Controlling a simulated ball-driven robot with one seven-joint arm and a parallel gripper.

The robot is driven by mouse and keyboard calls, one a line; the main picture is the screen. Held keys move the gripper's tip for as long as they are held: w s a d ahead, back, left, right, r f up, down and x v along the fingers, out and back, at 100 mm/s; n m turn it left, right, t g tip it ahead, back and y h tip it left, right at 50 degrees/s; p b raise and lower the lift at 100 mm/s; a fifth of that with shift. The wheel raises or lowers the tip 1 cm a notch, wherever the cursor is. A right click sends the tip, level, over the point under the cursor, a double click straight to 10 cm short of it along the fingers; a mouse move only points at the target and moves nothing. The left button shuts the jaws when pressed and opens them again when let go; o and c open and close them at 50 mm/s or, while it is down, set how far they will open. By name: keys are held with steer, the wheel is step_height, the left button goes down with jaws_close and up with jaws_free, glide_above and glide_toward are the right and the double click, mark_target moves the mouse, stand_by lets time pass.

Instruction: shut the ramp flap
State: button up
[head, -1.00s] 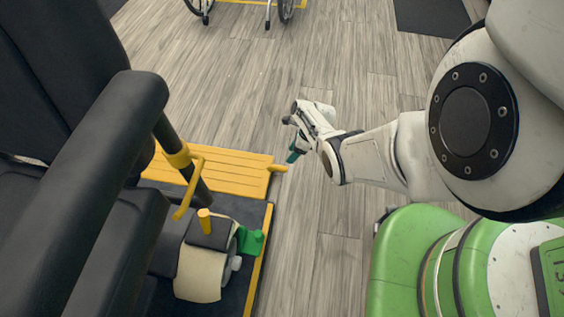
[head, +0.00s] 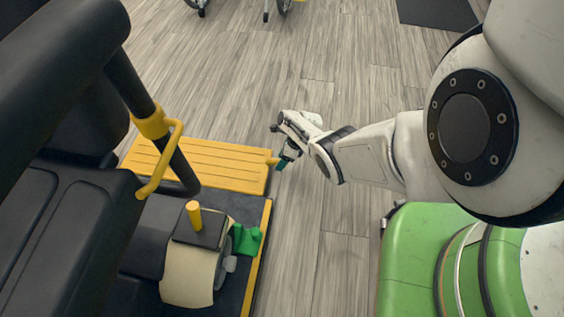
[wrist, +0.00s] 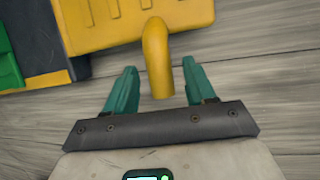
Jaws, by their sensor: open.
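The yellow ramp flap (head: 205,165) is a ribbed panel lying low at the far end of the black platform (head: 258,225). A short yellow handle (head: 272,161) sticks out from its right edge. In the wrist view the bent handle (wrist: 156,58) comes down from the flap (wrist: 110,20) and its end lies between my teal fingers. My gripper (head: 283,163) is at the handle; in the wrist view the gripper (wrist: 163,90) is open, with a finger on each side and gaps visible between fingers and handle.
A black scooter seat (head: 60,230) with a yellow-collared post (head: 150,122) fills the left. Wheelchair wheels (head: 200,5) show at the top. The wooden floor (head: 350,70) beyond is clear.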

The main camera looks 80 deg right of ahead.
steer(key=shift+f, duration=0.1)
steer(key=shift+c, duration=0.2)
jaws_close()
stand_by(0.5)
